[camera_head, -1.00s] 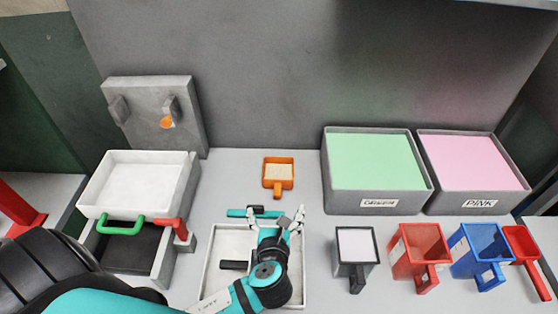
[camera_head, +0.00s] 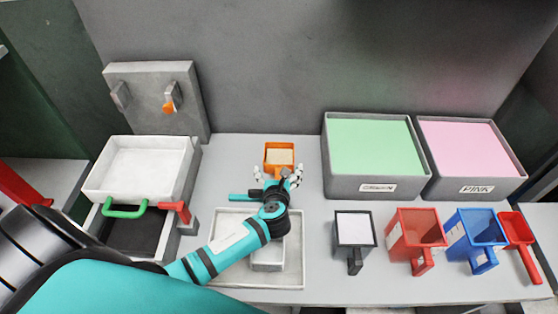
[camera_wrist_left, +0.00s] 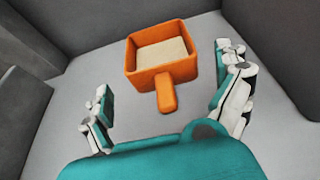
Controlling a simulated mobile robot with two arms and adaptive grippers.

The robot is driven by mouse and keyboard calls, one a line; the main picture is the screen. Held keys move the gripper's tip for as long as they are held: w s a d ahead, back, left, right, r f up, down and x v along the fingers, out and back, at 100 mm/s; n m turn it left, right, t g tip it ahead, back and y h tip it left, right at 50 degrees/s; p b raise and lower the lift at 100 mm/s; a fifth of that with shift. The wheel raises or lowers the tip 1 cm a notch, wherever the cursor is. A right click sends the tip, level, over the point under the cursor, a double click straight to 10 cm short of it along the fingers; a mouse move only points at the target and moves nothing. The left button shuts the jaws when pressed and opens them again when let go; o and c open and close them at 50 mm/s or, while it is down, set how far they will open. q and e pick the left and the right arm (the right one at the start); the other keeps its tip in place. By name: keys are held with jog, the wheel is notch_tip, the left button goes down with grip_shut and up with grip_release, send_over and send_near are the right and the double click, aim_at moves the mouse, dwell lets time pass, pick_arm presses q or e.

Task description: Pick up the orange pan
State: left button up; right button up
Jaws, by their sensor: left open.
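The orange pan (camera_head: 279,146) is a small square scoop with pale tan material inside. It stands on the grey table below the back wall. My left gripper (camera_head: 285,176) is open at the near side of the pan. In the left wrist view the pan (camera_wrist_left: 162,80) lies ahead, its short handle (camera_wrist_left: 165,93) pointing back between the two open fingers (camera_wrist_left: 170,100). The fingers look apart from the handle. In the head view the gripper hides the handle. My right gripper is not in view.
A white tray (camera_head: 296,270) lies under my arm. A press with a white tray (camera_head: 90,190) stands left. Bins of green (camera_head: 372,150) and pink (camera_head: 470,152) material stand right. Black (camera_head: 354,243), red (camera_head: 402,247) and blue (camera_head: 474,252) pans and a red scoop (camera_head: 527,265) line the front right.

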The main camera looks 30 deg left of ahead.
aim_at(279, 165)
pick_arm(q)
jog(key=x, duration=0.4)
jog(key=shift+w+a+f, duration=0.15)
jog(key=shift+w, duration=0.2)
jog(key=shift+s, duration=0.1)
jog(key=shift+c, duration=0.4)
jog(key=c, duration=0.8)
notch_tip(279, 165, up, 10)
jog(key=shift+r, duration=0.1)
